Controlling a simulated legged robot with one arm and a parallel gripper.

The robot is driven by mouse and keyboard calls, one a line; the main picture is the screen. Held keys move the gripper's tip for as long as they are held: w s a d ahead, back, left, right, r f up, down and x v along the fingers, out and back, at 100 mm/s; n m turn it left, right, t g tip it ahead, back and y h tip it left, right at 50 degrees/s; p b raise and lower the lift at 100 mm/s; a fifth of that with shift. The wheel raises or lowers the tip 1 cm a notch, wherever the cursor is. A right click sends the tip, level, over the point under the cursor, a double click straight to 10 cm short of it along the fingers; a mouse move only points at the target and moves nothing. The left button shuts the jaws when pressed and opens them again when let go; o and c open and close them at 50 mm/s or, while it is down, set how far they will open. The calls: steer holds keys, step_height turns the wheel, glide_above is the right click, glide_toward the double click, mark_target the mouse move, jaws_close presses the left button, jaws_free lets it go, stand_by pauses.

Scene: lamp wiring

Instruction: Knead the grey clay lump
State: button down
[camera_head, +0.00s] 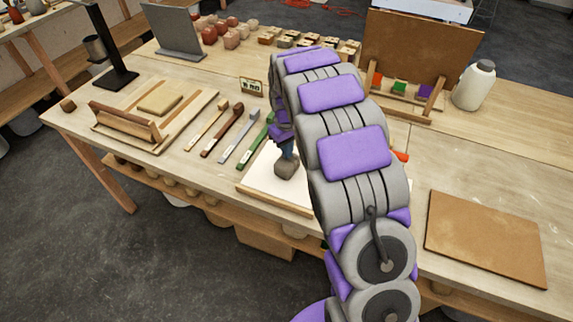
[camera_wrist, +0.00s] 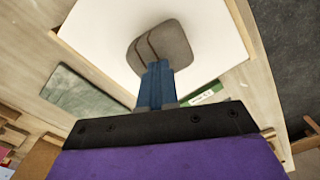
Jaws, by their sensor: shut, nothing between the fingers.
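The grey clay lump (camera_head: 286,167) sits on a white board (camera_head: 262,172) with a wooden edge near the front of the table. It also shows in the wrist view (camera_wrist: 165,45), where its top has dark lines or grooves across it. My gripper (camera_head: 287,150) is directly over the lump, pointing down, with its blue fingers closed together. In the wrist view the fingertips (camera_wrist: 156,68) reach the lump's near edge and seem to touch it. The fingers hide part of the lump. I cannot tell how deep they press.
Several handled tools (camera_head: 222,130) lie left of the board. A wooden stand with a tan slab (camera_head: 160,102) is farther left. A brown board (camera_head: 485,237) lies at right. A white bottle (camera_head: 474,86) and an upright brown panel (camera_head: 420,48) stand behind. My arm hides the middle.

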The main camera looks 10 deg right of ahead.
steer(key=shift+s+f, duration=0.1)
steer(key=shift+f, duration=0.65)
steer(key=shift+r+p, duration=0.5)
steer(key=shift+r, duration=0.65)
steer(key=shift+f, duration=0.3)
steer(key=shift+f, duration=0.35)
steer(key=shift+f, duration=0.4)
steer(key=shift+r, duration=0.1)
